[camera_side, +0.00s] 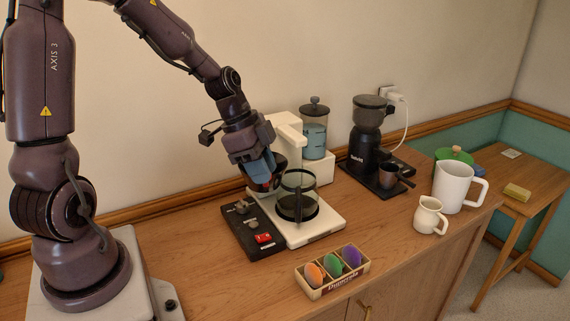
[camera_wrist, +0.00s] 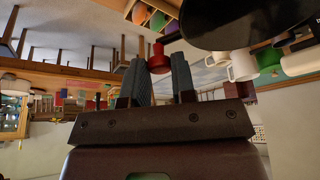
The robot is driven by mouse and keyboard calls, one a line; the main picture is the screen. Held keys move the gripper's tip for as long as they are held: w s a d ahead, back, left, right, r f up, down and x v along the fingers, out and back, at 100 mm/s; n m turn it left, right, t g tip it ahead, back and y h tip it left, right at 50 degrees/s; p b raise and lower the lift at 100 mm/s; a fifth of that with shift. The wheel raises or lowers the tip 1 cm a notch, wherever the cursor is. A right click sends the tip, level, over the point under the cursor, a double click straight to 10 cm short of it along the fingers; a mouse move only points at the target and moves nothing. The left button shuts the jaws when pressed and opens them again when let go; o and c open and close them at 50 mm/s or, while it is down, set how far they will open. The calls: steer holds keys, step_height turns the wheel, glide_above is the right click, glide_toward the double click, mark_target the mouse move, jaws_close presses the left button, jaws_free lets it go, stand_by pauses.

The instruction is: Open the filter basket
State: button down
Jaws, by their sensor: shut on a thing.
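The coffee maker (camera_side: 328,219) is white, with a glass carafe (camera_side: 298,197) standing on its base. My gripper (camera_side: 264,182) is at the left of the carafe's top, below the machine's head. In the wrist view its two ribbed fingers (camera_wrist: 160,68) are closed around a red knob (camera_wrist: 158,60). A dark rounded body at the top right of the wrist view (camera_wrist: 232,22) looks like the filter basket.
A black control panel (camera_side: 262,252) with a red switch lies left of the machine. A box of coloured capsules (camera_side: 332,280) is in front.

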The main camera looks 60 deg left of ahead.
steer(key=shift+s+a+m+g+h, duration=0.15)
steer(key=shift+s+a+m+g, duration=0.1)
steer(key=shift+s+a+m, duration=0.4)
steer(key=shift+s+a+m+g+h, duration=0.1)
steer(key=shift+s+a+m+g, duration=0.1)
steer(key=shift+s+a+m, duration=0.4)
steer(key=shift+s+a+m+g+h, duration=0.15)
steer(key=shift+s+a+m+g, duration=0.15)
steer(key=shift+s+m, duration=0.55)
steer(key=shift+s, duration=0.15)
steer(key=c, duration=0.9)
jaws_free()
steer(key=shift+c, duration=0.2)
steer(key=v, duration=1.3)
steer(key=shift+n, duration=0.4)
